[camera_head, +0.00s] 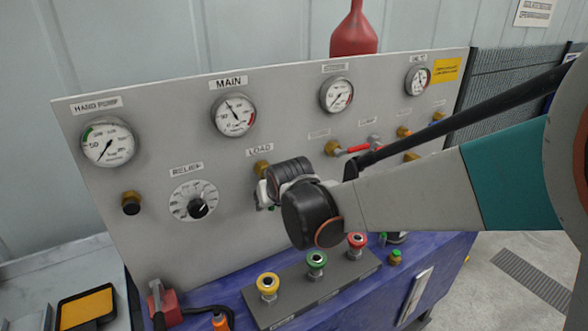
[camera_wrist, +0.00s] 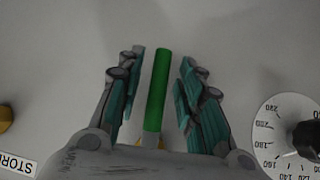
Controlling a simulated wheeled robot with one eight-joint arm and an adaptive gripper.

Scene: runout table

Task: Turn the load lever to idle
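The load lever has a green handle (camera_wrist: 158,88), seen in the wrist view as a straight bar between my gripper's fingers (camera_wrist: 162,62). My gripper is open, with one finger on each side of the handle and a visible gap to both. In the head view my gripper (camera_head: 266,194) is at the panel just below the LOAD label (camera_head: 259,150). The brass valve body (camera_head: 262,168) shows above it. Most of the lever is hidden there by my gripper and wrist.
The grey panel (camera_head: 150,245) also carries a relief dial (camera_head: 193,201) left of my gripper and a red-handled valve (camera_head: 350,150) to the right. Several gauges line its top.

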